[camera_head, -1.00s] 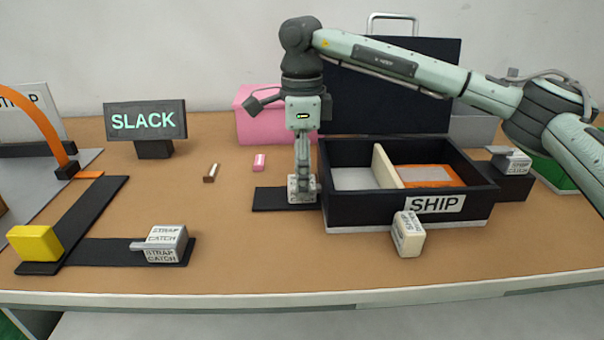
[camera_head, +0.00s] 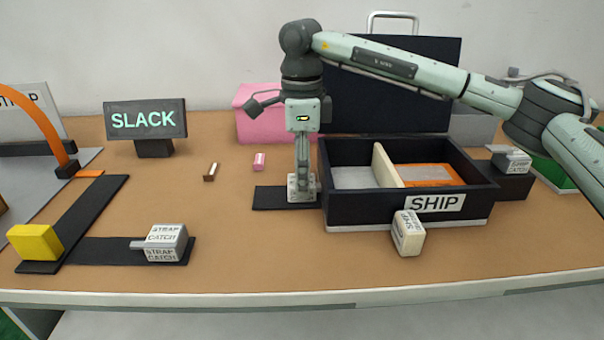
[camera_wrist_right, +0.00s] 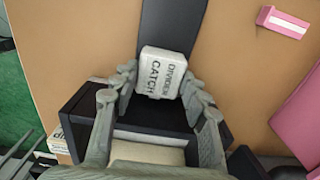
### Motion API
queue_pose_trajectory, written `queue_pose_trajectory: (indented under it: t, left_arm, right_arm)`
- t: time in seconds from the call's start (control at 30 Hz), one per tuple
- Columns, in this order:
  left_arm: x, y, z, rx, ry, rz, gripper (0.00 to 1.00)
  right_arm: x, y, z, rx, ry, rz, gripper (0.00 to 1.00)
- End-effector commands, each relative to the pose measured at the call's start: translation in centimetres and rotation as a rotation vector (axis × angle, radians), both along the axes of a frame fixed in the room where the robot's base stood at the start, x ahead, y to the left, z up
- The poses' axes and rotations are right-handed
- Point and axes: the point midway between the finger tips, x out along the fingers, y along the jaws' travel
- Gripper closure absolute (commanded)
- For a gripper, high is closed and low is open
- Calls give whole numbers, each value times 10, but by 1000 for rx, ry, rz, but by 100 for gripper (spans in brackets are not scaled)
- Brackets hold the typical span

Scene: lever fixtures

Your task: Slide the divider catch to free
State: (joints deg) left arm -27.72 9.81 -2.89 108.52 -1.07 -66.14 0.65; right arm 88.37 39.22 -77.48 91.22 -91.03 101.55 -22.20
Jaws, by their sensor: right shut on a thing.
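The divider catch (camera_wrist_right: 163,73) is a pale block with "DIVIDER CATCH" lettering, between my right gripper's fingers in the right wrist view. In the head view the catch (camera_head: 294,189) is mostly hidden behind the fingers. It sits on a black track (camera_head: 272,198) on the left of the open black SHIP box (camera_head: 368,212). My right gripper (camera_head: 302,190) points down and is shut on the catch, close to the box's left wall. A cream divider (camera_head: 387,166) stands inside the box between a grey and an orange section. My left gripper is not in view.
A STRAP CATCH block (camera_head: 166,243) and a yellow block (camera_head: 35,242) sit on black tracks at the left. A cream block (camera_head: 408,233) stands before the box. A SLACK sign (camera_head: 145,120) and a pink box (camera_head: 262,125) stand behind. Bare table lies front centre.

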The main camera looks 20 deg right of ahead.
Motion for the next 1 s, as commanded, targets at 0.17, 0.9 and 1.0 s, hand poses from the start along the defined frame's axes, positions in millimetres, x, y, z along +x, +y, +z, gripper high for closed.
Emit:
queue_pose_trajectory:
  t: [0.17, 0.9, 1.0]
  left_arm:
    - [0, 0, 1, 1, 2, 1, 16]
    - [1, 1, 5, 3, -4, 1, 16]
    - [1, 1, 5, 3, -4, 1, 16]
  right_arm:
    - [8, 29, 0, 2, -2, 3, 100]
    - [15, 53, 0, 4, -2, 0, 34]
    - [15, 52, 0, 3, -2, 0, 34]
